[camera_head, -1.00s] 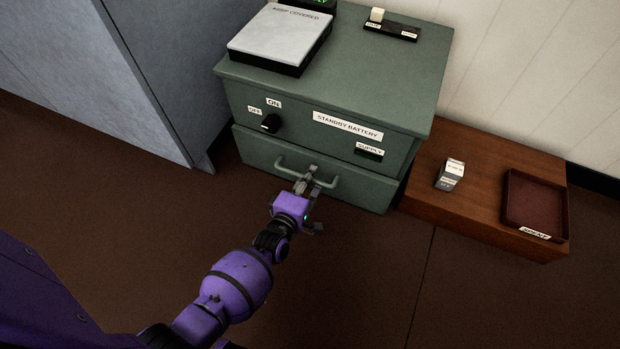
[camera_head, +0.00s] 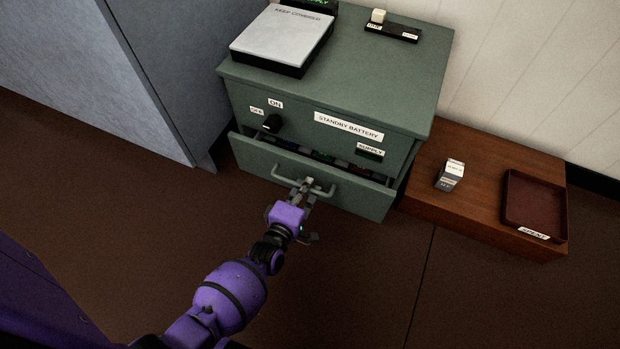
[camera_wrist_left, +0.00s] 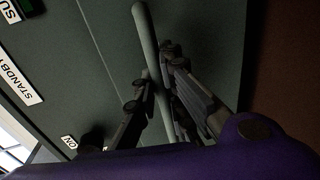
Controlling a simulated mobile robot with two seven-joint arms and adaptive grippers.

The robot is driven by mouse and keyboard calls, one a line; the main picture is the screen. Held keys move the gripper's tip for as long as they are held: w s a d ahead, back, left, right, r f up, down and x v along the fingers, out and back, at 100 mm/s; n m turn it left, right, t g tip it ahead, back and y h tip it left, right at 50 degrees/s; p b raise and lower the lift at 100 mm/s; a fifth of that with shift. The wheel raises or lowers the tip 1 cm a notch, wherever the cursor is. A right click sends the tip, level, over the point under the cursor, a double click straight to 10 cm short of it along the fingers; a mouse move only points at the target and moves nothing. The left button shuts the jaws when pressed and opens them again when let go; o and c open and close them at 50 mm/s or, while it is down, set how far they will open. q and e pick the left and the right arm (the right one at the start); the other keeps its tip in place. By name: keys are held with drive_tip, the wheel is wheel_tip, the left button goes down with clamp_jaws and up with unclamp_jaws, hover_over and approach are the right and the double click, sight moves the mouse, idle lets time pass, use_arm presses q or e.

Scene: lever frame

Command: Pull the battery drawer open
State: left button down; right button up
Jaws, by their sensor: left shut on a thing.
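The battery drawer (camera_head: 250,160) is the lower drawer of a green cabinet labelled "STANDBY BATTERY". It stands partly open, and a dark gap with items inside shows above its front. A grey bar handle (camera_head: 325,191) runs across the drawer front. My left gripper (camera_head: 304,187) is shut on the handle near its middle. In the left wrist view the handle (camera_wrist_left: 147,38) passes between the two fingers (camera_wrist_left: 158,85). My right gripper is not in view.
A black knob (camera_head: 271,123) with ON and OFF labels sits above the drawer. A white-lidded box (camera_head: 281,37) rests on the cabinet top. The floor in front is clear.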

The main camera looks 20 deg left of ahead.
use_arm(q)
drive_tip(key=f+p+v, duration=0.1)
drive_tip(key=f+v, duration=0.1)
drive_tip(key=v, duration=0.9)
drive_tip(key=s+f+p+v, duration=0.1)
drive_tip(key=f+p+v, duration=0.1)
drive_tip(key=v, duration=0.9)
drive_tip(key=shift+f, duration=0.25)
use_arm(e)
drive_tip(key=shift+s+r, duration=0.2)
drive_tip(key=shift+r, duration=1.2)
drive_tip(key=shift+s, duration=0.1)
use_arm(q)
drive_tip(key=c, duration=1.9)
unclamp_jaws()
drive_tip(key=shift+o, duration=0.5)
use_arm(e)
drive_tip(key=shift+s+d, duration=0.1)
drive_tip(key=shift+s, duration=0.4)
use_arm(q)
drive_tip(key=v, duration=1.2)
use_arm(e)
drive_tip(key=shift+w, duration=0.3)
